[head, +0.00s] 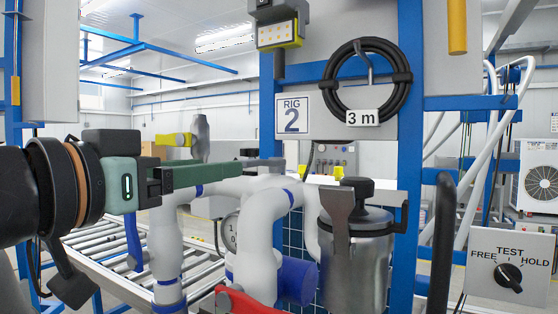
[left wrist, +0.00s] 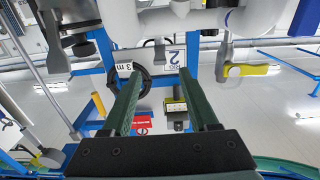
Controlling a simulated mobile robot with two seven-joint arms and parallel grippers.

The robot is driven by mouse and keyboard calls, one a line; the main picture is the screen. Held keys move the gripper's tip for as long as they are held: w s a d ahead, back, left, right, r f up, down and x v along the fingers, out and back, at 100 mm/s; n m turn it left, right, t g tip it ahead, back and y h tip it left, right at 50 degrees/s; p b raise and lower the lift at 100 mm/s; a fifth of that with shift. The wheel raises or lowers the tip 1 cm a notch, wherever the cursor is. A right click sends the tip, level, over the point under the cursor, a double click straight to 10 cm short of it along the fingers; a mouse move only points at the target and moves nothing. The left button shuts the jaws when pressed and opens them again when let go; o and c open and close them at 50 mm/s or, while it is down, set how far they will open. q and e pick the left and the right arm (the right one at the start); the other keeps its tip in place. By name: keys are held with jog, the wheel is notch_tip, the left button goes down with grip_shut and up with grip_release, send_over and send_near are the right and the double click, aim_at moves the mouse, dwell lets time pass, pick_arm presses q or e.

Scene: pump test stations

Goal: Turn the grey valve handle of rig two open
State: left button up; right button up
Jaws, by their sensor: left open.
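Under the rig two sign (head: 293,116), a flat grey handle (head: 337,212) hangs down in front of a metal canister, just below a small yellow part. My right gripper is not in view.
White pipes (head: 266,215) stand below the left gripper. A metal canister (head: 360,265) with a black lid is behind the hanging handle. A red handle (head: 245,302) is low in front. A coiled black hose (head: 330,82) hangs above. A test switch (head: 509,272) is at right.

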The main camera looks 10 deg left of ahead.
aim_at(263, 160)
pick_arm(q)
jog(key=p+x, duration=0.3)
jog(key=x, duration=0.8)
jog(key=shift+w+r, duration=0.1)
jog(key=shift+w, duration=0.05)
jog(key=shift+w+d, duration=0.2)
jog(key=shift+w, duration=0.25)
grip_shut()
dwell(0.7)
